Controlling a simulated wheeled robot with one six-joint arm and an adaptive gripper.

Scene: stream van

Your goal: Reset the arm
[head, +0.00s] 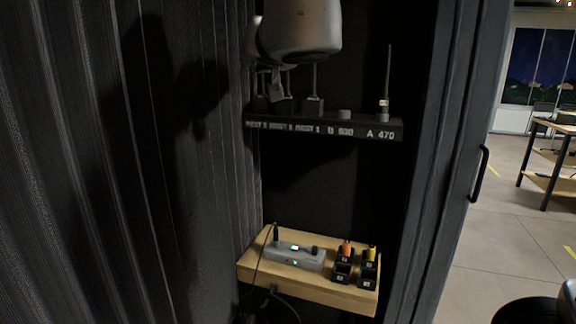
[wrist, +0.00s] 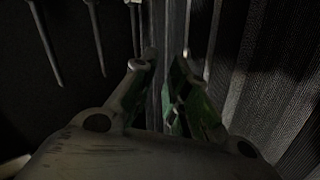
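My arm (head: 300,28) comes in from the top of the head view, in front of the upper shelf. My gripper (wrist: 167,62) shows in the wrist view, with green pads on both fingers. The fingertips are apart, with a gap between them and nothing visible held. Dark ribbed wall shows beyond the gap. In the head view the arm hides most of the gripper.
The upper shelf (head: 355,129) holds upright antennas, one (head: 386,85) at its right. A wooden shelf (head: 330,293) below carries a grey device (head: 295,256) and small black holders (head: 343,266). Ribbed wall (head: 120,200) stands left; a door (head: 450,160) and open floor lie right.

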